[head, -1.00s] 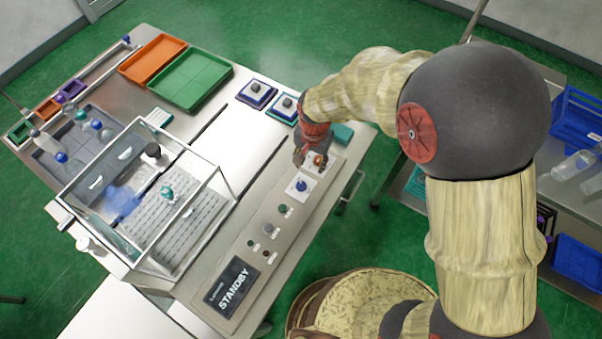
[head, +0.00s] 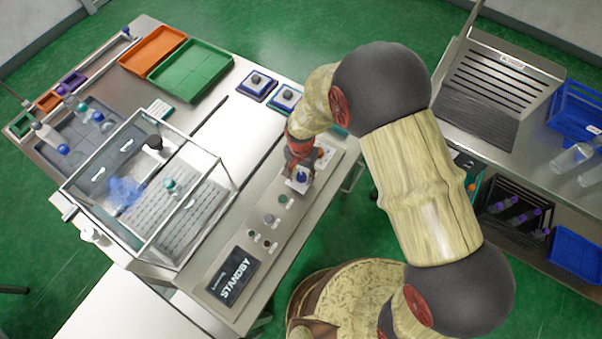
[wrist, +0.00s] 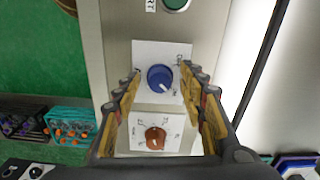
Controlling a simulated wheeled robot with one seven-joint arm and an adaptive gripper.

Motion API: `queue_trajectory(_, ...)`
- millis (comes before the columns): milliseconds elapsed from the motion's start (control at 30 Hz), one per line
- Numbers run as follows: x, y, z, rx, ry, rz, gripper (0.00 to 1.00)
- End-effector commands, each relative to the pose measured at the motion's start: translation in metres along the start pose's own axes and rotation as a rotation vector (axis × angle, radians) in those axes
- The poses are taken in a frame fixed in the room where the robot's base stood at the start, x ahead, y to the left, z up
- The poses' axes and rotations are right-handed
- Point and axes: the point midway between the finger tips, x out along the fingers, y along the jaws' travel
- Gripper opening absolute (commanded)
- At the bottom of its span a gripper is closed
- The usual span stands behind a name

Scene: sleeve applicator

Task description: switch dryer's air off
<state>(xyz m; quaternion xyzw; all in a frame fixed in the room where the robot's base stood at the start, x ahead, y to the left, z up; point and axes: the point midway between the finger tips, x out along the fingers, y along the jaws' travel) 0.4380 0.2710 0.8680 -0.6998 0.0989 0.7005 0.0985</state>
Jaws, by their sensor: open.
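A blue round knob (wrist: 160,78) with a white pointer mark sits on a white label plate on the control panel; its small lettering is too blurred to read. In the head view the blue knob (head: 302,178) is just below my gripper (head: 298,168). In the wrist view my gripper (wrist: 164,82) is open, with one fingertip on each side of the blue knob; I cannot tell whether they touch it. An orange knob (wrist: 155,138) with a dial scale sits beside it, between the finger bases. Which knob is the dryer's air control is not readable.
The panel (head: 240,240) also carries several small buttons and a display (head: 234,275) reading STANDBY. A clear box (head: 119,141) with blue mist inside stands to its left. Green (head: 228,62) and orange (head: 122,62) trays lie at the back. A green button (wrist: 176,3) shows at the wrist view's top.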

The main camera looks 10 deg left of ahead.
Motion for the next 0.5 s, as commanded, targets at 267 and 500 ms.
queue_trajectory(267,-0.0003,-0.0002,-0.0002,0.0,0.0,-0.001,0.38)
queue_trajectory(500,-0.0004,-0.0001,-0.0002,0.0,0.0,-0.001,0.24)
